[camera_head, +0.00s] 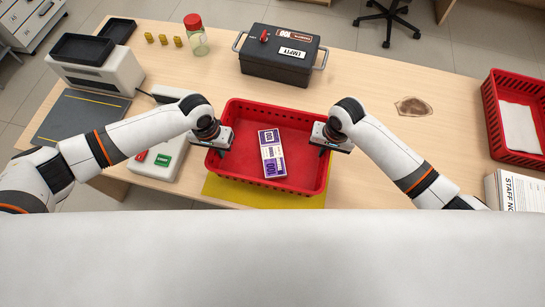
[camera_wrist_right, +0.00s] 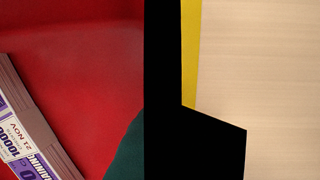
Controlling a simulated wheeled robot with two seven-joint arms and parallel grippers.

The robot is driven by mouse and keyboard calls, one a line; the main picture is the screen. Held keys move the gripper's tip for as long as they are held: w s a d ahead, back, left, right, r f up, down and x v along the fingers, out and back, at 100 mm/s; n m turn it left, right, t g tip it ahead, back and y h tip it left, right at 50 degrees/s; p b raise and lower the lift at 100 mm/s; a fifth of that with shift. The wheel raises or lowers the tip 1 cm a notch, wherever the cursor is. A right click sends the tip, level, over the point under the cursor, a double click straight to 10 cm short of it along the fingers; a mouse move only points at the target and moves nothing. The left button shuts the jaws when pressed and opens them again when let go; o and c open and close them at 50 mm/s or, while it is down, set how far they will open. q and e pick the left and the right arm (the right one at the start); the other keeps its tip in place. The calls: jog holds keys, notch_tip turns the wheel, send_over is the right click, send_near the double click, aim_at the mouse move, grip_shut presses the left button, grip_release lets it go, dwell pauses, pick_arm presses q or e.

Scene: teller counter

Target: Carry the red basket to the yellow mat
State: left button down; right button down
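The red basket (camera_head: 239,175) is in the middle of the counter in the head view, with a banded purple-and-white bundle of notes (camera_head: 271,155) inside. The yellow mat (camera_head: 222,191) shows beneath the basket's near side; the rest of it is hidden. I cannot tell whether the basket touches the mat. My left gripper (camera_head: 220,146) is on the basket's left rim and my right gripper (camera_head: 325,146) is on its right rim; both appear shut on it. The right wrist view shows the red basket floor (camera_wrist_right: 85,60), the note bundle (camera_wrist_right: 30,130) and a strip of yellow mat (camera_wrist_right: 190,50).
A black cash box (camera_head: 280,58) and a red-lidded jar (camera_head: 196,38) stand behind. A card terminal (camera_head: 160,155) is close on the left. Another red basket (camera_head: 494,118) is at the far right. A brown stain-like patch (camera_head: 413,106) lies on open counter.

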pick_arm(q)
jog(key=shift+s+a, duration=0.15)
pick_arm(e)
jog(key=shift+s, duration=0.15)
